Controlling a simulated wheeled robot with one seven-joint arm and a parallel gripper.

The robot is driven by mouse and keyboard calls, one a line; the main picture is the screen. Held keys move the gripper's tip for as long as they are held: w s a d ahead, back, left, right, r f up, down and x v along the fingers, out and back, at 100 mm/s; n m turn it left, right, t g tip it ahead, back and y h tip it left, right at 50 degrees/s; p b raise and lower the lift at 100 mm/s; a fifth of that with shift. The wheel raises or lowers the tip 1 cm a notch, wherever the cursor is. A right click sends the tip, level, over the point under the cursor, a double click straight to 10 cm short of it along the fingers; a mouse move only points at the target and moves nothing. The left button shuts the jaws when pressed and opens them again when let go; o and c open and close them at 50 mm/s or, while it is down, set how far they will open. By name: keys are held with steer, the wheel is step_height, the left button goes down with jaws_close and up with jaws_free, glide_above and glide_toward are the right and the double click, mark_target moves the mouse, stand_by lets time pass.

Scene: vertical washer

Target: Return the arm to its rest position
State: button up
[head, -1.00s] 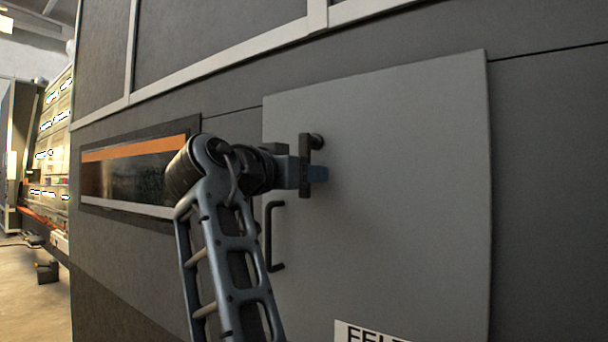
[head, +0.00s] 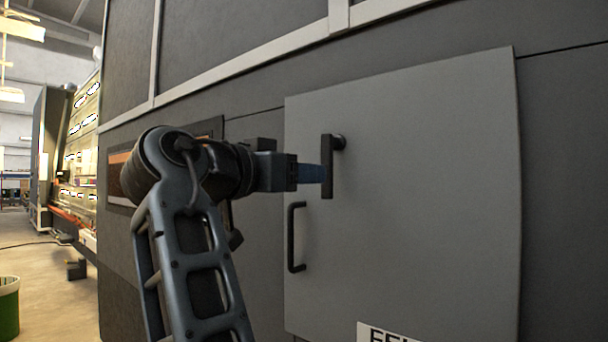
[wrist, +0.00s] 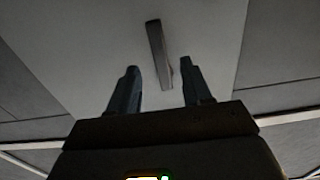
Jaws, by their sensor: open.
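My gripper (head: 322,174) is beside the dark upright latch handle (head: 328,165) on the grey cabinet door (head: 420,210). In the head view its blue finger ends at the left of the handle bar, partly hidden by my wrist. In the wrist view my gripper (wrist: 160,76) has its two fingers apart with nothing held between them. The latch handle (wrist: 157,48) lies ahead of the fingertips, its near end reaching toward the gap. The door looks shut against the dark machine wall.
A second black handle (head: 295,237) sits lower on the door, close below my wrist. Open floor (head: 50,262) lies at the far left, with a green bin (head: 8,308) there.

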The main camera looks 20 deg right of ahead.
stand_by(0.3)
steer(key=d+f+n+t+y+p, duration=0.25)
steer(key=f+n, duration=0.25)
steer(key=f, duration=0.7)
steer(key=d+f+n+t+y+p, duration=0.15)
steer(key=f+n+y, duration=0.25)
steer(key=f, duration=0.9)
steer(key=s+d+f+n+y+p, duration=0.2)
steer(key=s+f+n+y, duration=0.25)
steer(key=s+f, duration=0.95)
steer(key=s+d+f+y+p, duration=0.1)
steer(key=s+f+y, duration=0.1)
steer(key=s, duration=0.7)
steer(key=s+d+f+y+p, duration=0.1)
steer(key=s+f+y, duration=0.15)
steer(key=s, duration=0.65)
steer(key=s+r+m+p, duration=0.1)
steer(key=s+r, duration=0.4)
steer(key=s, duration=0.4)
steer(key=s+d+r+m+p, duration=0.1)
steer(key=s+r+p, duration=0.1)
steer(key=s+r, duration=0.4)
steer(key=s+h, duration=0.1)
steer(key=s, duration=0.2)
steer(key=shift+s+d, duration=0.15)
steer(key=shift+s, duration=0.2)
